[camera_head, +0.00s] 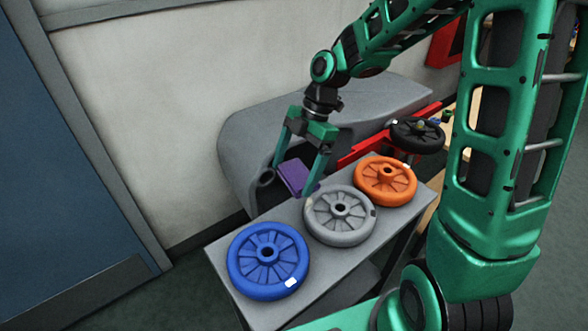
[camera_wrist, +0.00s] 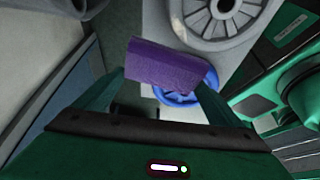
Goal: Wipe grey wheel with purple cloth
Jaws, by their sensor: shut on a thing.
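My gripper (camera_head: 300,180) is shut on the purple cloth (camera_head: 293,175), a flat block-like piece held between the green fingers. In the wrist view the purple cloth (camera_wrist: 165,65) spans the space between the fingers. The grey wheel (camera_head: 340,215) lies flat on the grey bench, in the middle of a row of wheels. The cloth is just behind and to the left of the grey wheel; the two look apart. The grey wheel also shows at the top of the wrist view (camera_wrist: 222,14), partly cut off. A dark patch shows on its right rim.
A blue wheel (camera_head: 268,261) and an orange wheel (camera_head: 385,181) lie on either side on the grey bench (camera_head: 235,240). A black wheel (camera_head: 417,135) is farther back. A grey tank-like body (camera_head: 245,135) stands behind the bench, beside the wall.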

